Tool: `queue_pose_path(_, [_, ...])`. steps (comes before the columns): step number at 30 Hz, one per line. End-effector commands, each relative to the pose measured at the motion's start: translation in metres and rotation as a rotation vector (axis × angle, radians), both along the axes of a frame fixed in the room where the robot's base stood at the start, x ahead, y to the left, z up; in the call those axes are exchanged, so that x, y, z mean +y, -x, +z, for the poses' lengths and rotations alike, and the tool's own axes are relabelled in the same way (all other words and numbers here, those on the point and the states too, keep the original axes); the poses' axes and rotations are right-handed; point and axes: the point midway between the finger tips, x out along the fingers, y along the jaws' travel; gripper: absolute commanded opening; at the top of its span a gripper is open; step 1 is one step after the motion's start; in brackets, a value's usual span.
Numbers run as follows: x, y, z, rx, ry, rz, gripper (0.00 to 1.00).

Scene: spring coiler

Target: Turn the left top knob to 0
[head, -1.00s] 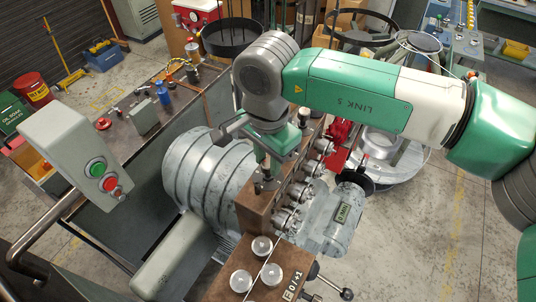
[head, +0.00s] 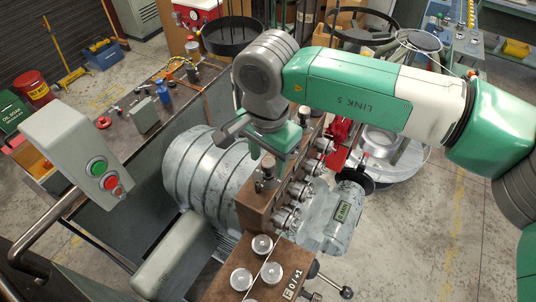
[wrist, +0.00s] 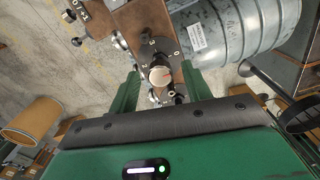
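A small top knob (head: 266,172) stands on the brown block (head: 254,212) of the coiler.
Several metal knobs line the block's right side (head: 292,192). Pale round buttons (head: 262,245) sit on the front part. A grey drum (head: 195,180) is to the left, and a box with green and red buttons (head: 85,150) stands further left.

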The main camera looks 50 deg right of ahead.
Motion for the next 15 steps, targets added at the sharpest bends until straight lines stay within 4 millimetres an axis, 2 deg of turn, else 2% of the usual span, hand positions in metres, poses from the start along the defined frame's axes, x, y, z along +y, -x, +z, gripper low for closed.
queue_pose_path(6, [0.0,0.0,0.005,-0.001,0.001,-0.001,0.49])
queue_pose_path(15, [-0.001,0.0,0.063,-0.001,0.003,-0.002,0.49])
